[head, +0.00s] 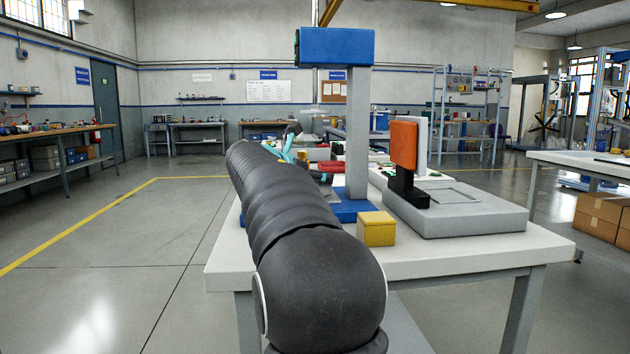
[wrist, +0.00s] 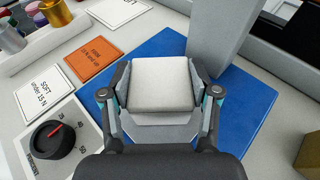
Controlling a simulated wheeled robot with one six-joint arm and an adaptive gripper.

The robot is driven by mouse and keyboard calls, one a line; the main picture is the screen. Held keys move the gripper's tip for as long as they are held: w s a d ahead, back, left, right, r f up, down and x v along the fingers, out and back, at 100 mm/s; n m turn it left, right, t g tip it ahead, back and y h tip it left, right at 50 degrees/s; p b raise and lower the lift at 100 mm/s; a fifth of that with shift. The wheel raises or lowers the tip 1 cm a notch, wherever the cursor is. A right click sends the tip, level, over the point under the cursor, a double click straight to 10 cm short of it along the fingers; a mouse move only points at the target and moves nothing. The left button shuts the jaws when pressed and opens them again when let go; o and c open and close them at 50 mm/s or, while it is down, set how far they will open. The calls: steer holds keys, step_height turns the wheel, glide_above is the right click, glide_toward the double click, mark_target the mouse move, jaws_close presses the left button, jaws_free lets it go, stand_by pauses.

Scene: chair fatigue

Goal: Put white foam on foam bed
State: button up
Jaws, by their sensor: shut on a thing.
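The white foam (wrist: 160,85) is a pale square block between the two fingers of my gripper (wrist: 161,78) in the wrist view. My gripper is shut on it from both sides. The foam is over the blue base (wrist: 255,100) of the press-like stand; I cannot tell whether it touches anything below.
The stand's grey column (head: 358,130) rises close right of my gripper, with a blue head on top. A yellow block (head: 376,228) and a grey platform (head: 455,210) stand to the right. A dial (wrist: 53,143), an orange card (wrist: 90,60) and a white SOFT card (wrist: 43,92) lie left.

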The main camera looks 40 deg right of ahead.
steer(key=o, duration=1.2)
steer(key=shift+a+r, duration=0.1)
steer(key=v, duration=1.2)
steer(key=shift+s+p, duration=0.15)
steer(key=shift+p, duration=0.15)
